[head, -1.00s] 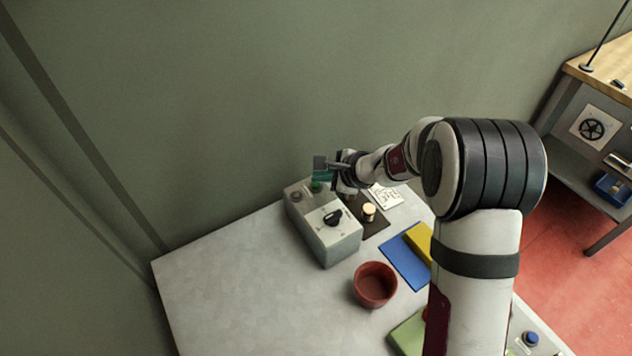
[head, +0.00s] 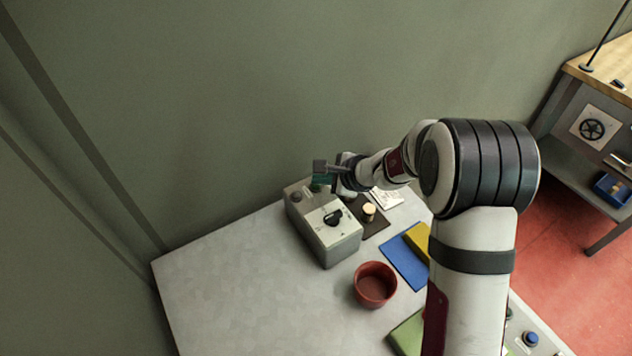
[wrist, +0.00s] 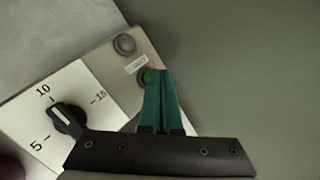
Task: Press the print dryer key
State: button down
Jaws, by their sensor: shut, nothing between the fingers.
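The grey control box (head: 336,245) stands on the table near the wall. It carries a black rotary knob (wrist: 68,118) on a white dial plate with numbers, and a dark round button (wrist: 124,44) near its far corner. My gripper (wrist: 160,76) has green fingers, shut together and empty. In the head view my gripper (head: 320,180) is over the back end of the box.
A red bowl (head: 375,286), a blue mat (head: 402,264) with a yellow block (head: 418,238), and a cork-topped item (head: 369,209) on a dark mat are nearby. The wall is close behind. The table's left side is clear.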

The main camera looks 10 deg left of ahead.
jog(key=shift+r, duration=0.85)
jog(key=shift+r, duration=0.1)
notch_tip(320, 180, up, 5)
jog(key=shift+f, duration=0.1)
dwell(0.4)
dwell(0.5)
jog(key=s+d+r+n+g+h, duration=0.1)
jog(key=s+d+r+n+g, duration=0.2)
jog(key=s, duration=0.6)
jog(key=s+d+r+n+h, duration=0.1)
jog(key=s+d+r+n, duration=0.35)
jog(key=s, duration=0.55)
jog(key=s+d+f+n+g+h, duration=0.1)
jog(key=s+d+h, duration=0.1)
jog(key=s+d, duration=0.3)
jog(key=s+d+f+n+g+h, duration=0.1)
jog(key=s+d, duration=0.4)
jog(key=s, duration=0.6)
jog(key=shift+f+h, duration=0.5)
jog(key=shift+f, duration=0.25)
